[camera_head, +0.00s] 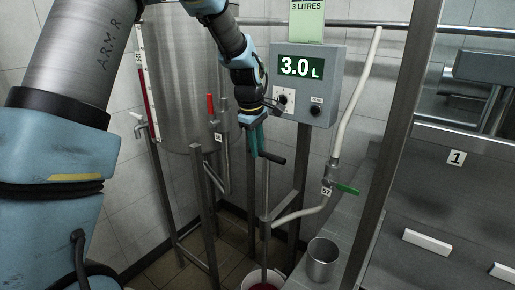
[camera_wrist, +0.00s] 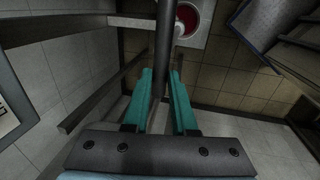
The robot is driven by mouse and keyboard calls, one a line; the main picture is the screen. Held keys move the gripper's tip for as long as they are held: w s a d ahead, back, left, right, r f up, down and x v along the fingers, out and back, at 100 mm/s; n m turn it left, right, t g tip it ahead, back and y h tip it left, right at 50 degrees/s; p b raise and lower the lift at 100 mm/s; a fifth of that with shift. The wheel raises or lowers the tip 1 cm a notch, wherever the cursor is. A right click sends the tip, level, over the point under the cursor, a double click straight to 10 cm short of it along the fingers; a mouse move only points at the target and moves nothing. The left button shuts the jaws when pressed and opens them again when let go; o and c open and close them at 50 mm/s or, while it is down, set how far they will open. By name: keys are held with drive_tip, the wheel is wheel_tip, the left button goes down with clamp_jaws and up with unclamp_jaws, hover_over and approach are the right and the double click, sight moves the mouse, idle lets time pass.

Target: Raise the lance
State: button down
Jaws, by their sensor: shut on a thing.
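My gripper (camera_head: 257,150) has teal fingers and is shut around a dark bar, which I take to be the lance's handle (camera_head: 273,158); its end sticks out to the right of the fingers. In the wrist view, the dark bar (camera_wrist: 164,45) runs between the two teal fingers (camera_wrist: 163,95). Below the gripper, a thin upright grey pipe (camera_head: 265,190) runs down towards a white bucket (camera_head: 246,281) with red contents. The bucket also shows in the wrist view (camera_wrist: 200,38). My fingers hide where the handle joins the pipe.
A grey box (camera_head: 334,85) reading 3.0 L stands just right of my gripper. A steel tank (camera_head: 180,75) is on the left, with a red-handled valve (camera_head: 211,104). A green-handled valve (camera_head: 347,189) and a steel cup (camera_head: 322,262) are on the right, near a steel post (camera_head: 385,140).

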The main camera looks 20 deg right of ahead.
drive_tip(key=shift+w+r, duration=0.1)
drive_tip(key=shift+r, duration=0.2)
drive_tip(key=c, duration=1)
unclamp_jaws()
drive_tip(key=shift+o, duration=1.3)
drive_tip(key=shift+f, duration=0.1)
wheel_tip(320, 180, up, 11)
drive_tip(key=s+a+b, duration=0.1)
drive_tip(key=a+b, duration=0.1)
drive_tip(key=shift+f+b, duration=0.2)
drive_tip(key=shift+b, duration=0.2)
drive_tip(key=shift+s, duration=0.1)
drive_tip(key=a+f+m+y, duration=0.1)
drive_tip(key=a+f+m, duration=0.15)
drive_tip(key=a, duration=0.65)
drive_tip(key=a+f+m, duration=0.1)
drive_tip(key=a+f, duration=0.3)
drive_tip(key=a, duration=0.6)
drive_tip(key=s+a+f+m, duration=0.1)
drive_tip(key=s+a+f, duration=0.2)
drive_tip(key=a, duration=0.4)
drive_tip(key=s+a+f+m, duration=0.2)
drive_tip(key=s+a+f, duration=0.1)
drive_tip(key=s+a, duration=0.3)
drive_tip(key=shift+s+a+f+t+y, duration=0.15)
drive_tip(key=shift+a+f+t+y, duration=0.2)
drive_tip(key=shift+a, duration=0.75)
